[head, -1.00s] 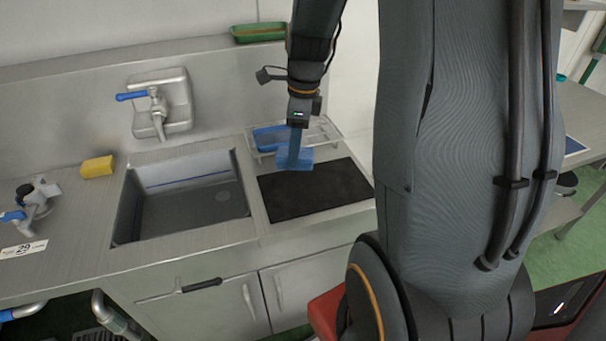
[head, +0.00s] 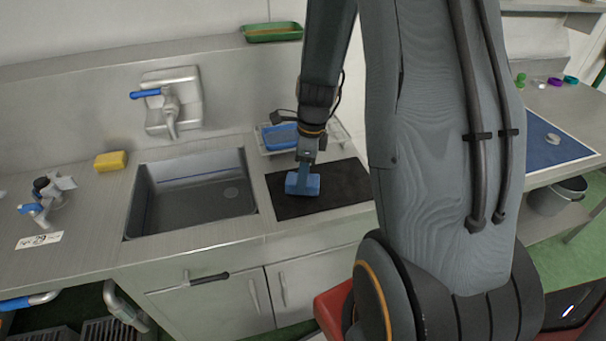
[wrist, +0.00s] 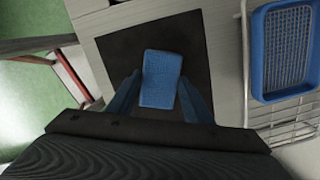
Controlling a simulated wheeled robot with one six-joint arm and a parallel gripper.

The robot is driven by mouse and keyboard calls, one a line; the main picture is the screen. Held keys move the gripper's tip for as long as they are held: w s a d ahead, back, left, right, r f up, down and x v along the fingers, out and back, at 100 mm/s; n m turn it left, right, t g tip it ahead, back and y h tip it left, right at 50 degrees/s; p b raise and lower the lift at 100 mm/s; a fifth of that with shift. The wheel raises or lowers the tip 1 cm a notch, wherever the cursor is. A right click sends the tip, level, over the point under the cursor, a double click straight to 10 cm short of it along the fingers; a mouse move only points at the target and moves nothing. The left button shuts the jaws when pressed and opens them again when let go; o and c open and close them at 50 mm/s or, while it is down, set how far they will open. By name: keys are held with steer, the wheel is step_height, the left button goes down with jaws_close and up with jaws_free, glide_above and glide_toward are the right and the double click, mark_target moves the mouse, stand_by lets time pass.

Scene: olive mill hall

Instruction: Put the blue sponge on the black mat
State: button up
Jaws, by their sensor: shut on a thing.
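The blue sponge (head: 303,184) is held at the end of my gripper (head: 304,170), over the left part of the black mat (head: 345,183). In the wrist view the sponge (wrist: 161,79) lies between the two blue fingers of my gripper (wrist: 158,95), which are shut on it. The black mat (wrist: 115,48) spreads behind and around the sponge in that view. I cannot tell whether the sponge's underside touches the mat or is slightly above it.
A wire rack with a blue tray (head: 280,137) stands just behind the mat. The sink (head: 190,195) lies left of it, with a yellow sponge (head: 111,161) beyond. A green tray (head: 272,32) sits on the ledge. The mat's right part is bare.

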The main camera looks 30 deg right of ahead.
steer(key=shift+f, duration=0.1)
steer(key=o, duration=1)
step_height(320, 180, up, 12)
steer(key=d+f+b, duration=0.1)
steer(key=b, duration=0.1)
steer(key=s+a+n, duration=0.3)
steer(key=n, duration=0.5)
steer(key=s+a+f+n, duration=0.1)
steer(key=s+a+n, duration=0.2)
steer(key=n, duration=0.5)
steer(key=s+a+f+n+h, duration=0.1)
steer(key=s+a+n, duration=0.3)
steer(key=n, duration=0.4)
steer(key=shift+a+f+n+t, duration=0.15)
steer(key=shift+a+n+t, duration=0.25)
steer(key=shift+a, duration=0.1)
steer(key=shift+f+b, duration=0.1)
steer(key=shift+b, duration=0.2)
